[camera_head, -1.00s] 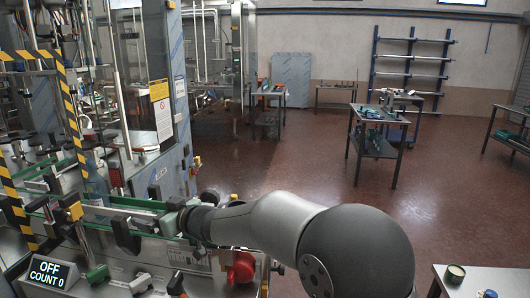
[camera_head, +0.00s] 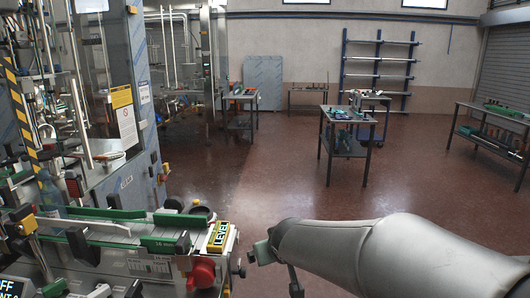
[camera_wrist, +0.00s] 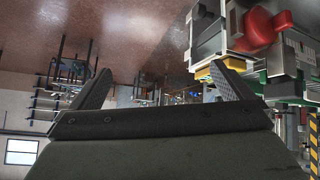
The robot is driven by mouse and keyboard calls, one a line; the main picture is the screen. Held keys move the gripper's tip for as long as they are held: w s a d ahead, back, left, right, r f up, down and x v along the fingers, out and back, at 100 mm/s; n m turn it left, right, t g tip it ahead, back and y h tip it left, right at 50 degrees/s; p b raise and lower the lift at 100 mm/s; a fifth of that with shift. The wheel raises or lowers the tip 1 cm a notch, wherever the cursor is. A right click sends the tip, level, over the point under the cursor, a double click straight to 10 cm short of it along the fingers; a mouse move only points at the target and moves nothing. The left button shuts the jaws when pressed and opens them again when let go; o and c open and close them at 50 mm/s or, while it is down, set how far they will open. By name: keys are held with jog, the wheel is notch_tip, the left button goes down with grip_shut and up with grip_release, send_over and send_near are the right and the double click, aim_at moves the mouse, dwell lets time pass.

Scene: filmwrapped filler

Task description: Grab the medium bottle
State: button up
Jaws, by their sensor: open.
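My gripper (camera_wrist: 162,92) is open in the wrist view, its two dark fingers spread wide with nothing between them. The wrist view looks upside down, with the floor at the top.
A machine with green guide rails (camera_head: 105,213), a yellow LEVEL block (camera_head: 220,236) and a red knob (camera_head: 202,272) stands at left. Its red part (camera_wrist: 262,28) fills the wrist view's upper right. A worktable (camera_head: 345,117) stands farther back. Open floor (camera_head: 260,185) lies between.

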jog(key=s+d+f+m+g+h, duration=0.1)
jog(key=s+d+f+g, duration=0.2)
jog(key=s+d, duration=0.3)
jog(key=s+d+f+m+g+h, duration=0.1)
jog(key=s+d, duration=0.5)
jog(key=s, duration=0.7)
notch_tip(320, 180, down, 2)
jog(key=shift+s+m+g, duration=0.3)
jog(key=shift+m+g, duration=0.4)
jog(key=shift+g, duration=0.3)
jog(key=s, duration=0.2)
jog(key=s+f+g, duration=0.1)
jog(key=s, duration=0.1)
jog(key=s+g, duration=0.1)
jog(key=s, duration=0.1)
jog(key=shift+s+d+f+m+y, duration=0.1)
jog(key=shift+d+f+m+y, duration=0.1)
jog(key=shift+m+y, duration=0.1)
jog(key=c, duration=0.7)
jog(key=shift+s, duration=0.1)
jog(key=c, duration=0.3)
jog(key=shift+c, duration=0.2)
